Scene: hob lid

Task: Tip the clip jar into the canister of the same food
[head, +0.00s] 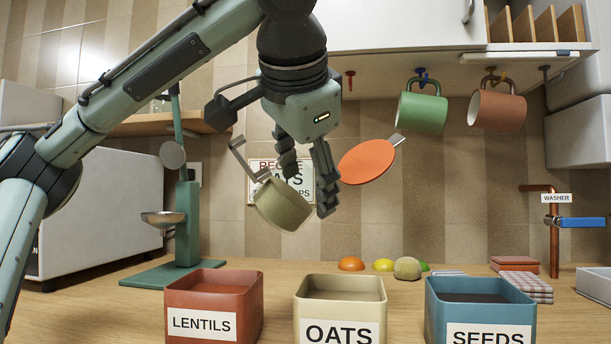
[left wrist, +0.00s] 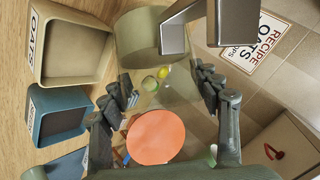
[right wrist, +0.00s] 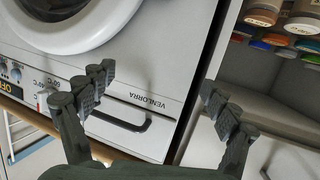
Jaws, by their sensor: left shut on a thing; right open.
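My left gripper (head: 305,185) is shut on the clip jar, which it holds tilted in the air. The jar shows as a khaki cylinder (head: 283,205) with a grey metal clip and an orange disc (head: 367,161) at the other side; the part between looks clear. I cannot tell which food it holds. It appears above the gap between the red LENTILS canister (head: 213,283) and cream OATS canister (head: 340,285), depth unclear. The blue SEEDS canister (head: 480,289) stands right. My right gripper (right wrist: 155,95) is open and empty, before a white appliance.
A wall sign (head: 263,190) reading RECIPE OATS is partly hidden by the jar. A green scale (head: 187,225) stands left. Green (head: 422,112) and brown (head: 497,108) mugs hang above right. Fruits (head: 406,268) lie behind the canisters. A copper tap (head: 553,240) stands right.

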